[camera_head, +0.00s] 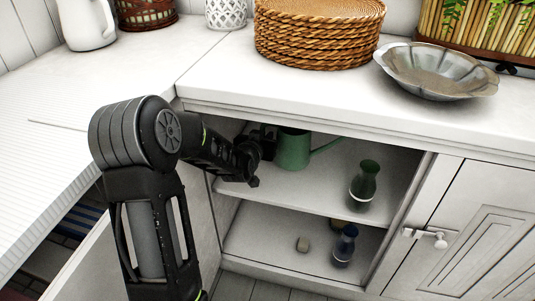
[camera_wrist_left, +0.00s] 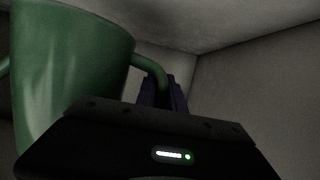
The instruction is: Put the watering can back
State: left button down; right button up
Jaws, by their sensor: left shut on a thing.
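The green watering can (camera_head: 292,152) is inside the open cabinet, at the left of the upper shelf (camera_head: 315,190). It looks upright, with its spout pointing right; I cannot tell whether its base touches the shelf. My left gripper (camera_head: 264,142) reaches into the cabinet from the left and is shut on the can's handle. In the left wrist view the can (camera_wrist_left: 70,65) fills the left side, and its handle runs to the dark fingers of my left gripper (camera_wrist_left: 165,95), partly hidden by the gripper body. My right gripper is not in view.
A green bottle (camera_head: 363,187) stands on the upper shelf to the right. The white countertop (camera_head: 215,75) lies above, with woven mats (camera_head: 318,40) and a metal bowl (camera_head: 435,72).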

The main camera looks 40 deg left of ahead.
pick_arm(q)
jog(key=shift+r, duration=0.1)
notch_tip(320, 180, down, 5)
jog(key=shift+b, duration=1.2)
jog(key=shift+f, duration=0.2)
jog(key=c, duration=1.4)
grip_release()
jog(key=shift+c, duration=0.2)
jog(key=shift+r, duration=0.15)
